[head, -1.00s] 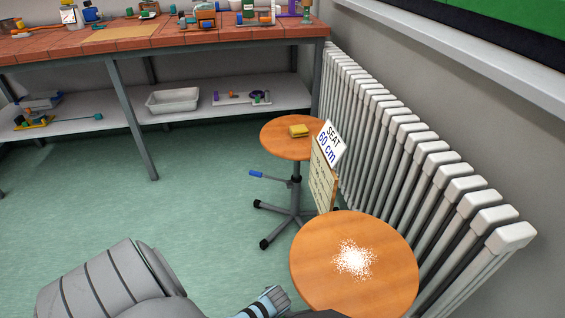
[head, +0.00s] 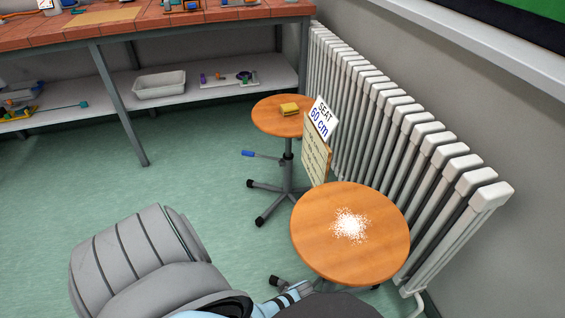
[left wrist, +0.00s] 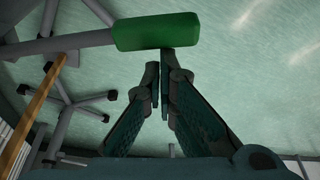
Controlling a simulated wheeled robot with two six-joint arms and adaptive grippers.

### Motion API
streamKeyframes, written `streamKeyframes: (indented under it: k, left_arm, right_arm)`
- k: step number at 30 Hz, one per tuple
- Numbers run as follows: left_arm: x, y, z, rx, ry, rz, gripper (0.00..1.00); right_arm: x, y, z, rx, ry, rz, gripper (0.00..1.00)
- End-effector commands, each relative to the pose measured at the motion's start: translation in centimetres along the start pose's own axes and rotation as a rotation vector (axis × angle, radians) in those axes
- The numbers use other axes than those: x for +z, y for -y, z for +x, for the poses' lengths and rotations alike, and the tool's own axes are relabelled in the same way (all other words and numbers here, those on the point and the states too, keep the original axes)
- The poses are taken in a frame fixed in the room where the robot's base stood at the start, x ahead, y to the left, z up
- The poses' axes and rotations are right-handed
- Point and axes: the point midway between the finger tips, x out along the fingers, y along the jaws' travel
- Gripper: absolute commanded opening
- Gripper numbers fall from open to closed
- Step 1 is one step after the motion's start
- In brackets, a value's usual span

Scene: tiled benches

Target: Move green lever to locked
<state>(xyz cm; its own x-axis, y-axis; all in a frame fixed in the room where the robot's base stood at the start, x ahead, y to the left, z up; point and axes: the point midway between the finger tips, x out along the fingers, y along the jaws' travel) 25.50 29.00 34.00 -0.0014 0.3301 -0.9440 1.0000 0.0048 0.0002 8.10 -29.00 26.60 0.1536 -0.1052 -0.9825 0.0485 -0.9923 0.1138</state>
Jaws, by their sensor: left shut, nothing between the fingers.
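The green lever (left wrist: 155,31) shows in the left wrist view as a thick green grip on a grey rod (left wrist: 70,42) that runs off to the left. My left gripper (left wrist: 160,66) is shut and empty, its fingertips just below the green grip in the picture. One fingertip lies very close to the grip's lower edge; I cannot tell if they touch. In the head view the green lever is hidden. My right gripper is in neither view.
A near round stool (head: 380,250) has white powder on its seat. A farther stool (head: 265,118) bears a yellow sponge (head: 289,109) and has a blue lever (head: 248,154). A "SEAT 60 cm" sign (head: 321,118) stands between them. A radiator (head: 400,130) lines the right wall. Floor at left is clear.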

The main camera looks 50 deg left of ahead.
Motion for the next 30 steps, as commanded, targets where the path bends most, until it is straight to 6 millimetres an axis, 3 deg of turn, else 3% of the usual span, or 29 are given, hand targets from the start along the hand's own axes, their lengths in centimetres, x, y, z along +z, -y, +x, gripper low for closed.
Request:
streamKeyframes:
  k: [12, 14, 18, 19, 21, 24, 30]
  left_arm:
    - [0.0, -0.2, 0.0, 0.003, 0.001, 0.003, 0.0]
    - [-0.6, -0.2, 0.2, 0.004, 0.0, 0.005, 0.0]
    - [-3.5, -0.1, 1.1, 0.003, -0.006, 0.011, 0.0]
    - [-4.0, -0.2, 0.7, 0.005, -0.004, 0.012, 0.0]
    - [-3.8, -0.2, -2.5, 0.006, 0.001, 0.012, 0.0]
    - [-3.9, -0.3, -5.6, 0.006, 0.0, 0.012, 0.0]
    - [-3.7, -0.4, -8.7, 0.004, -0.002, 0.014, 0.0]
  right_arm:
    - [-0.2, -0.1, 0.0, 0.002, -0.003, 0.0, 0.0]
    - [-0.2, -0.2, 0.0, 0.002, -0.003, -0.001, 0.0]
    - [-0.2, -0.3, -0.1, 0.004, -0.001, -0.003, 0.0]
    - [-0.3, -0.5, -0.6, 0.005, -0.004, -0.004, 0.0]
    - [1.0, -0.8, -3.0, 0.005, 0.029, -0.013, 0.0]
    - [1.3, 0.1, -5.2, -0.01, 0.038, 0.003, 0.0]
    - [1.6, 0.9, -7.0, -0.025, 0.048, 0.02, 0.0]
